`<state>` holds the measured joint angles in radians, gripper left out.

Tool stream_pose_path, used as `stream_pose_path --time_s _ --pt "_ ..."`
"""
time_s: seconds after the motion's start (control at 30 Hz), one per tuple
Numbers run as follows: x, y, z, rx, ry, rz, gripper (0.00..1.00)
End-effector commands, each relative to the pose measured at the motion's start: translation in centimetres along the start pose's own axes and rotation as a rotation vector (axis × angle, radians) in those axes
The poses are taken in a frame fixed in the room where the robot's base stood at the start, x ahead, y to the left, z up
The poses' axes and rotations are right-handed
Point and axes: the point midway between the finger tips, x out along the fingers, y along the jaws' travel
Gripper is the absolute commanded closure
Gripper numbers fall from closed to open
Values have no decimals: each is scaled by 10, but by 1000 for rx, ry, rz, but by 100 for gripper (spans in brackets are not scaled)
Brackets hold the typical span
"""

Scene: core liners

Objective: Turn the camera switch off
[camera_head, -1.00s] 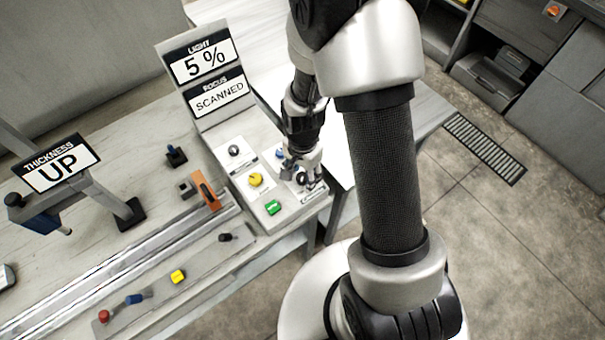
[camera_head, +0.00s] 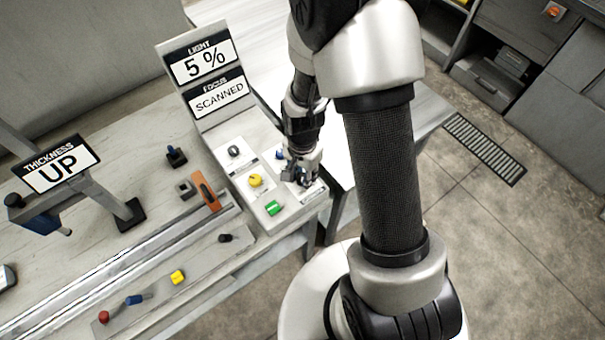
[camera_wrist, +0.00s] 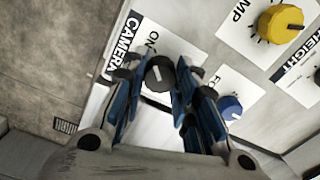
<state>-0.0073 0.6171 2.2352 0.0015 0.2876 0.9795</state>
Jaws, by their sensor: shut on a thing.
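The camera switch (camera_wrist: 160,72) is a black round knob with a white mark, on a white plate (camera_wrist: 143,43) lettered CAMERA and ON. In the wrist view, the blue and black fingers of my gripper (camera_wrist: 157,82) stand on either side of the knob and are shut on it. The white mark lies near the ON lettering, but I cannot tell its exact setting. In the head view, my gripper (camera_head: 302,176) is down at the right end of the control panel, and the fingers mostly hide the switch there.
A blue knob (camera_wrist: 230,107) sits close beside the right finger. A yellow knob (camera_head: 255,180), a green button (camera_head: 274,208) and a black knob (camera_head: 234,151) share the panel.

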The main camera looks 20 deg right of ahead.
Motion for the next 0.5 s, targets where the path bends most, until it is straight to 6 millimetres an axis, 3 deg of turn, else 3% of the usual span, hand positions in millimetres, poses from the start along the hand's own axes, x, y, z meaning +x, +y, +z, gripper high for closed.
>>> stream_pose_path --time_s 0.5 --pt "-1 0 0 -354 -1 1 97"
